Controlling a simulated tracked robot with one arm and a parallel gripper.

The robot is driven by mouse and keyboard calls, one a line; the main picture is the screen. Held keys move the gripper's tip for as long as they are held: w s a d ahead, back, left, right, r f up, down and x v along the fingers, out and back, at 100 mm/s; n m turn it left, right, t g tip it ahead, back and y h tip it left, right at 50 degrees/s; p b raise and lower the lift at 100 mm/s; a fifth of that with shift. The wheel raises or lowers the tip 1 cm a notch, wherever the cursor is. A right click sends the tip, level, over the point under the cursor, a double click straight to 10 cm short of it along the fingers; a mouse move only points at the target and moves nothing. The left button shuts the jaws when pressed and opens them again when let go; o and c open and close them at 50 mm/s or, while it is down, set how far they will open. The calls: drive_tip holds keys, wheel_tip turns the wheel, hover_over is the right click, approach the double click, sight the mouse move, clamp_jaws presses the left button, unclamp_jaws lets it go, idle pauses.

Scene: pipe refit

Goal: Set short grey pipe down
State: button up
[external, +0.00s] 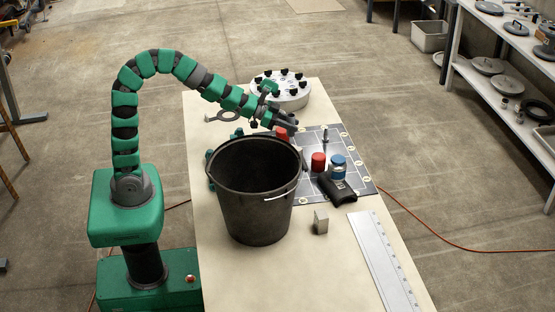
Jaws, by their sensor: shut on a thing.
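My gripper (286,121) is above the far left part of the dark gridded mat (350,150), past the black bucket. It is shut on a small dark grey piece that looks like the short grey pipe (293,125). The pipe is small here and partly hidden by the jaws, so its tilt and any gap to the mat cannot be told. A red cylinder (281,134) shows just below the gripper; I cannot tell if they touch.
The black bucket (255,200) stands in front of the gripper and hides part of the mat. A red cylinder (318,162), a blue-and-silver jar (338,168), a black pouch (336,188) and an upright grey fitting (325,136) are on the mat. A white round fixture (291,98) stands behind.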

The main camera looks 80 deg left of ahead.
drive_tip(key=shift+s+a+r, duration=0.1)
drive_tip(key=shift+a+r, duration=0.15)
drive_tip(key=shift+a, duration=0.35)
drive_tip(key=shift+s+a+r, duration=0.1)
drive_tip(key=shift+a+r, duration=0.1)
drive_tip(key=shift+a, duration=0.35)
drive_tip(key=shift+s+a+r, duration=0.15)
drive_tip(key=shift+s+a, duration=0.15)
drive_tip(key=shift+a, duration=0.35)
drive_tip(key=shift+a+h, duration=0.2)
drive_tip(key=shift+h, duration=0.1)
